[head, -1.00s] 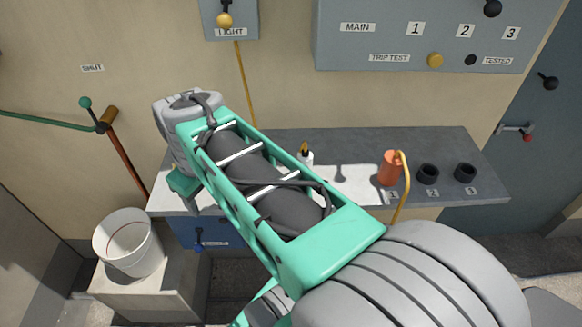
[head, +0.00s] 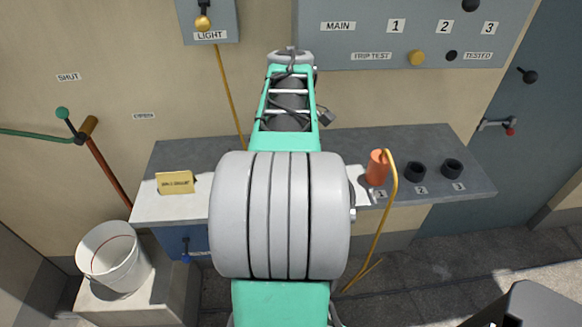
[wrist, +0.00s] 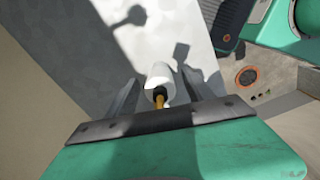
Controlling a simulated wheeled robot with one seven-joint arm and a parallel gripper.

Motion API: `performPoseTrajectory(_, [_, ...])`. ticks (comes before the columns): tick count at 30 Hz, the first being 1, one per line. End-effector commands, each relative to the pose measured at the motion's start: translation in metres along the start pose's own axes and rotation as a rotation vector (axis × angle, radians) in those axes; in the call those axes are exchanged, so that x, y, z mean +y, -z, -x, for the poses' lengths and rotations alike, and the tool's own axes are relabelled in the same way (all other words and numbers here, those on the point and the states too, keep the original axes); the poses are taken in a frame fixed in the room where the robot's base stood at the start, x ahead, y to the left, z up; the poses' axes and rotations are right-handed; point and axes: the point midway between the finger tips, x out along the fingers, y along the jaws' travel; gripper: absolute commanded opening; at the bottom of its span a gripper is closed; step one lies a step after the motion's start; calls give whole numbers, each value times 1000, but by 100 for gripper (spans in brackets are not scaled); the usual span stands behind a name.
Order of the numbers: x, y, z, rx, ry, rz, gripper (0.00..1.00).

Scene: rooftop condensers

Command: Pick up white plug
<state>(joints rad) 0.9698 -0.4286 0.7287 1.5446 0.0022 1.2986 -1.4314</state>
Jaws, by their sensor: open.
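The white plug (wrist: 157,76) shows in the wrist view as a pale cylinder with a black collar and a short orange stub facing the camera. My gripper (wrist: 160,84) is open, with a grey finger on each side of the plug. I cannot tell whether either finger touches it. In the head view my arm hides the plug and my gripper.
The grey bench (head: 435,147) carries an orange plug (head: 376,167) with a yellow cord at position 1. Black sockets 2 (head: 415,171) and 3 (head: 452,168) stand to its right. A yellow card (head: 175,183) stands at left. A white bucket (head: 108,262) is below left.

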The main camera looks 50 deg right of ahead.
Motion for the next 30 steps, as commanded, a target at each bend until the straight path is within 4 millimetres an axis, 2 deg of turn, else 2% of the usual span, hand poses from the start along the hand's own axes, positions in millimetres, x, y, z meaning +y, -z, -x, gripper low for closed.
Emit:
performPoseTrajectory(6, [0, 0, -1, 0, -2, 0, 59])
performPoseTrajectory(27, [0, 0, -1, 0, -2, 0, 2])
performPoseTrajectory(30, [0, 0, -1, 0, -2, 0, 0])
